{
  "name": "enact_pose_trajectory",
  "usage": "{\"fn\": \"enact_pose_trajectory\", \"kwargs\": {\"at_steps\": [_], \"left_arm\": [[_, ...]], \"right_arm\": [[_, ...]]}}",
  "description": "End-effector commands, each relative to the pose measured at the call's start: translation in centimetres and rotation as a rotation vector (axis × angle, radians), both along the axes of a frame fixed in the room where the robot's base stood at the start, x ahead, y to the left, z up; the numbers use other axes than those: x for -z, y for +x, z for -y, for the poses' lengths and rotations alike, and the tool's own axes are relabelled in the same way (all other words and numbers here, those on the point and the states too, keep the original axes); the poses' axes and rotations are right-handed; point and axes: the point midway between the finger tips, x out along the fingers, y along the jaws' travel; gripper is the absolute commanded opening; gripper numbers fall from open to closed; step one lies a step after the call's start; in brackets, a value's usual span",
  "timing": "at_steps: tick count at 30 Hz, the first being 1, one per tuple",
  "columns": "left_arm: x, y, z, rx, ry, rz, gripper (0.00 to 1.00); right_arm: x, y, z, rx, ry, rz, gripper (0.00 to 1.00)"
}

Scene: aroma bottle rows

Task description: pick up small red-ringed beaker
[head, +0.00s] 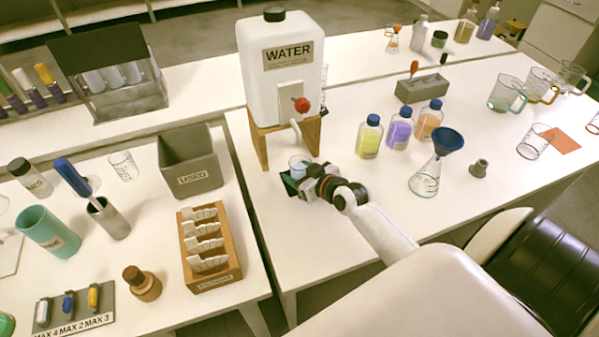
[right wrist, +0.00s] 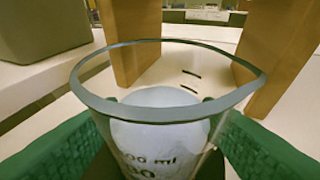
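My right gripper (head: 297,179) is at the foot of the water dispenser, below its tap. Between its green fingers stands a small clear beaker (head: 299,163), upright, with pale bluish-white contents. In the right wrist view the beaker (right wrist: 160,110) fills the middle, with ml markings and a grey-teal rim; I see no red ring on it. The fingers (right wrist: 163,128) lie against both its sides. A beaker with an orange-red rim (head: 594,122) is cut off at the right edge of the head view. My left gripper is out of view.
The white WATER tank (head: 278,85) with a red tap handle stands on a wooden frame (head: 259,143) close around my gripper. The grey USED bin (head: 191,160) is to the left. Several bottles, a flask with a blue funnel (head: 448,139) and glass beakers stand to the right.

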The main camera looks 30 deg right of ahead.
Motion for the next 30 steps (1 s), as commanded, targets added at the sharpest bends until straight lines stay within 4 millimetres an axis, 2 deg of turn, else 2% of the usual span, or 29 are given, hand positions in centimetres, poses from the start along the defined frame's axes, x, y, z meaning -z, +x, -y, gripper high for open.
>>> {"fn": "enact_pose_trajectory", "kwargs": {"at_steps": [1,7,17,26,30], "left_arm": [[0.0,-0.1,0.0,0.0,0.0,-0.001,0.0],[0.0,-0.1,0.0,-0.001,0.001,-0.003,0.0],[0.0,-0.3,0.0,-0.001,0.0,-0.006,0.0],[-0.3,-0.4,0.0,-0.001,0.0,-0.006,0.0],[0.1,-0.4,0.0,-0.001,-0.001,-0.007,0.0]], "right_arm": [[0.0,0.0,0.0,0.0,0.0,0.0,0.5],[0.0,0.0,0.0,0.0,0.0,0.0,0.19],[-0.4,0.0,0.0,0.001,-0.001,0.002,0.19],[-3.5,0.0,0.0,-0.001,-0.001,0.005,0.19],[-3.3,-2.5,0.3,-0.001,-0.003,-0.003,0.19]]}}
